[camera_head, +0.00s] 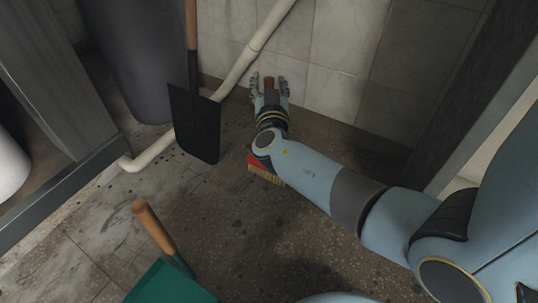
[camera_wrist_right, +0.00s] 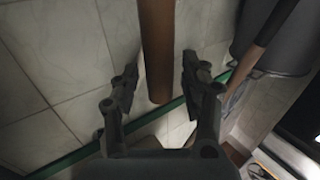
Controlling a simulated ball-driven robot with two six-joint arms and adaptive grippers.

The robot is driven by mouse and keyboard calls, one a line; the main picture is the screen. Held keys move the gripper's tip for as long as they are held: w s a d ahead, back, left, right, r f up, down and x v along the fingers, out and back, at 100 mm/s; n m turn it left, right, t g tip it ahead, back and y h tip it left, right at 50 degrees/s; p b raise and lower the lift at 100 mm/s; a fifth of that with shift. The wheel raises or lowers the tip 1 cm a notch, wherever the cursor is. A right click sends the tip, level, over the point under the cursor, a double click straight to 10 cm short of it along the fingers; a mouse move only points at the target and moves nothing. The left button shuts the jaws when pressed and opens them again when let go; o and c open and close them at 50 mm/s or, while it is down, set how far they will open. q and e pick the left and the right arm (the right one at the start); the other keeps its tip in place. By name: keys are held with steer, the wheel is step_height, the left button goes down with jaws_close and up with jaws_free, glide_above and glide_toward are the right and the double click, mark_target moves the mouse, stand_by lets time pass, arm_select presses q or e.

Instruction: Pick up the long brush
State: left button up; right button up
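The long brush has a red head with pale bristles (camera_head: 266,172) low on the floor, partly hidden under my right forearm. A brown wooden handle (camera_head: 269,84), seemingly the brush's, shows between the fingers of my right gripper (camera_head: 269,79). In the right wrist view, a brown wooden handle (camera_wrist_right: 157,45) comes down from the top, its end between the two dark fingers (camera_wrist_right: 159,68). Gaps show on both sides, so the fingers are open around it and not gripping. The middle of the brush is hidden by my arm. My left gripper is out of view.
A black shovel (camera_head: 196,125) with a wooden handle leans left of my right gripper. A white pipe (camera_head: 240,68) runs diagonally by the tiled wall (camera_head: 338,40). A green tool (camera_head: 168,285) with a wooden handle (camera_head: 153,225) lies in front. The floor between is clear.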

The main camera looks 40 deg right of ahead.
jaws_close()
stand_by(0.7)
